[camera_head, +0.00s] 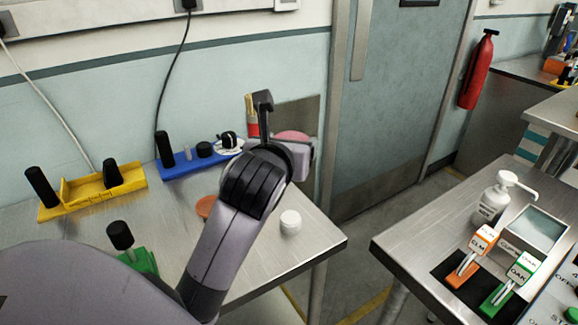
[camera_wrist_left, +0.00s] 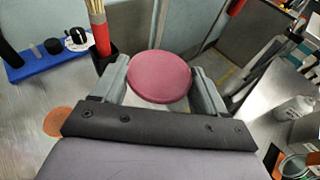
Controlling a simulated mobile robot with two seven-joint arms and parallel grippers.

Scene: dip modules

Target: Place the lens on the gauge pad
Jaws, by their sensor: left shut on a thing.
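My left gripper (camera_head: 297,150) is shut on a dark pink round disc, which I take to be the lens (camera_wrist_left: 160,77). The disc lies between the two grey fingers in the left wrist view. In the head view its pink edge (camera_head: 292,135) shows just past the gripper, above the far part of the left table. A flat orange disc (camera_head: 206,206) lies on the table, partly beside my arm. A white round dial with a black piece on it (camera_head: 229,144) sits at the blue holder's right end. I cannot tell which one is the gauge pad. My right gripper is out of view.
A red-banded holder with thin sticks (camera_wrist_left: 102,35) stands close left of the gripper. Blue (camera_head: 190,165) and yellow (camera_head: 90,190) holders with black parts line the wall. A white cylinder (camera_head: 290,222) stands near the table's right edge. A gap separates the right table (camera_head: 420,240).

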